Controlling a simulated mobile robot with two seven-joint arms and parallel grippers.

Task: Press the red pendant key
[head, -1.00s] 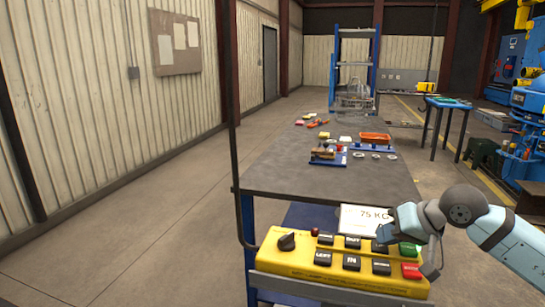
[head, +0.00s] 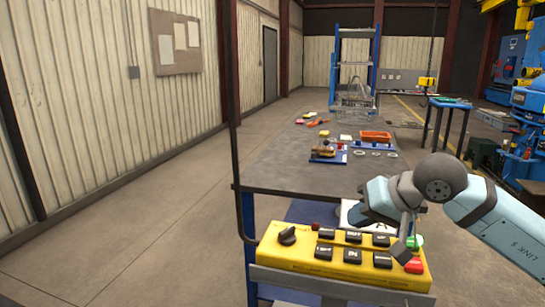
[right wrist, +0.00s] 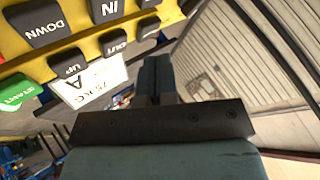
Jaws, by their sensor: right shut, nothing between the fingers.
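In the right wrist view the shut fingers (right wrist: 154,82) show beside the black keys and the green START key (right wrist: 16,92). My left gripper is not in view.
A white load plate (head: 352,214) stands behind the pendant, partly hidden by my right arm. The dark table (head: 275,177) holds small parts, an orange tray (head: 375,137) and a wire basket (head: 355,105) farther back. The floor at left is clear.

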